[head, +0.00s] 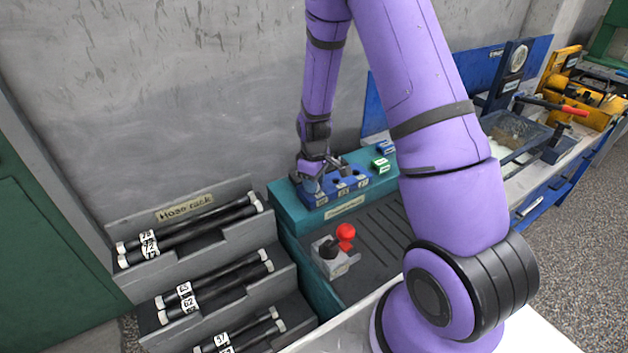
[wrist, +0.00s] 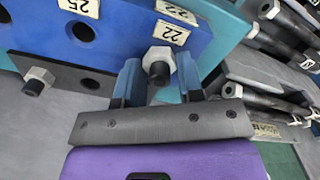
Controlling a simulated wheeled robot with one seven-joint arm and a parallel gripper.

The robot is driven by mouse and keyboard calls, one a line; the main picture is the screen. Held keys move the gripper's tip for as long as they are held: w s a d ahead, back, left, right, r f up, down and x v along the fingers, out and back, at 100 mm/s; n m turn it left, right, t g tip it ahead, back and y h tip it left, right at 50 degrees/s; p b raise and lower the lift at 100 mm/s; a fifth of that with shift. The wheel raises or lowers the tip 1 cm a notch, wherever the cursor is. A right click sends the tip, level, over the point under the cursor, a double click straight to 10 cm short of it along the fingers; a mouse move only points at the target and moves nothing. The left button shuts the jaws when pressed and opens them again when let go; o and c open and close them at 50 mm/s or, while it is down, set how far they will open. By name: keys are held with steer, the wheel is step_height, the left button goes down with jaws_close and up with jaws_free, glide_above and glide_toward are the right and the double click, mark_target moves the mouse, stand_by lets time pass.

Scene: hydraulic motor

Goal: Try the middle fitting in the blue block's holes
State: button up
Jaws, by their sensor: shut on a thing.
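The blue block (wrist: 120,30) fills the upper part of the wrist view, with dark round holes and white number tags reading 25 and 22. In the head view the blue block (head: 345,187) sits on the teal bench. My gripper (wrist: 160,78) is shut on a fitting (wrist: 159,62), a pale hex nut with a dark threaded end. The fitting is close to the block beside a 22 tag; I cannot tell whether it sits in a hole. A second fitting (wrist: 37,80) shows at the left on a dark strip with a hole. In the head view my gripper (head: 310,172) is at the block's left end.
A hose rack (head: 190,225) with black hoses stands left of the bench. A grey valve block (head: 335,258) with red and black knobs lies in front on the grooved bench top. The wall is close behind. Green-labelled pieces (head: 381,164) lie right of the block.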

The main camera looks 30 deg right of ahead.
stand_by(0.3)
steer(key=o, duration=1)
steer(key=shift+o, duration=0.2)
step_height(320, 180, up, 11)
steer(key=shift+f, duration=0.15)
